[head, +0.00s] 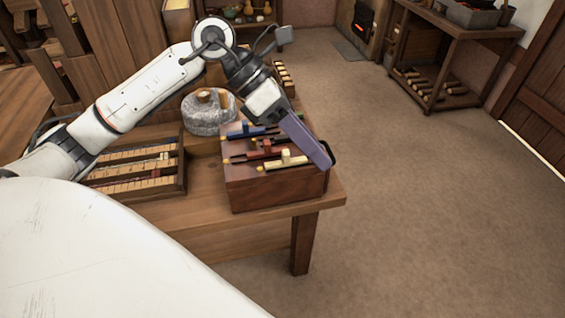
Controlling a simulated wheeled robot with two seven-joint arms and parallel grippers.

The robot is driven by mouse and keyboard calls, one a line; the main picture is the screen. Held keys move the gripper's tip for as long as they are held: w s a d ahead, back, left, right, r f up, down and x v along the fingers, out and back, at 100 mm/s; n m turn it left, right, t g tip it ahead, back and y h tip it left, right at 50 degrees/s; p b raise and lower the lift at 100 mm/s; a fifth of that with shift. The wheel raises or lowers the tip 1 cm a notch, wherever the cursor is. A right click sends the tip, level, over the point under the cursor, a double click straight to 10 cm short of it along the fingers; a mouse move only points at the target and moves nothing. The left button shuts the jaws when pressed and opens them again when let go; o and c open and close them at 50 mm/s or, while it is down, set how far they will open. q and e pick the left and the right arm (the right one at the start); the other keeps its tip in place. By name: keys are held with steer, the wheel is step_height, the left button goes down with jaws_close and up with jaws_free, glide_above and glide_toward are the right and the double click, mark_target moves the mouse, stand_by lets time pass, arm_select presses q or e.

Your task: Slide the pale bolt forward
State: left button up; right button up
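The pale bolt (273,167) lies on top of the dark red-brown wooden box (275,191), nearest the box's front edge. It has a small upright pale knob. A red bolt (260,153) and a blue bolt (240,134) lie behind it in rows. My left gripper (325,161) reaches over the box from behind, its purple finger slanting down to the right of the pale bolt's knob. The fingertip is at the box's right end; I cannot tell if it touches anything. Only one finger shows clearly, so its opening is unclear. My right gripper is not in view.
The box stands at the right end of a wooden table (204,184). A grey round stone quern (207,122) stands behind it. A compartmented wooden tray (144,190) lies to the left. A shelf bench (460,35) stands far right. The floor between is clear.

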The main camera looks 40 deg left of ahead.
mark_target(284, 152)
arm_select(q)
steer(key=w+a+t+y+b, duration=0.1)
steer(key=a+y, duration=0.5)
steer(key=a, duration=0.6)
steer(key=shift+h, duration=0.3)
steer(key=b+x, duration=0.1)
steer(key=x, duration=0.8)
steer(key=shift+w+d+f, duration=0.1)
steer(key=shift+w+f, duration=0.05)
steer(key=shift+f, duration=0.1)
jaws_close()
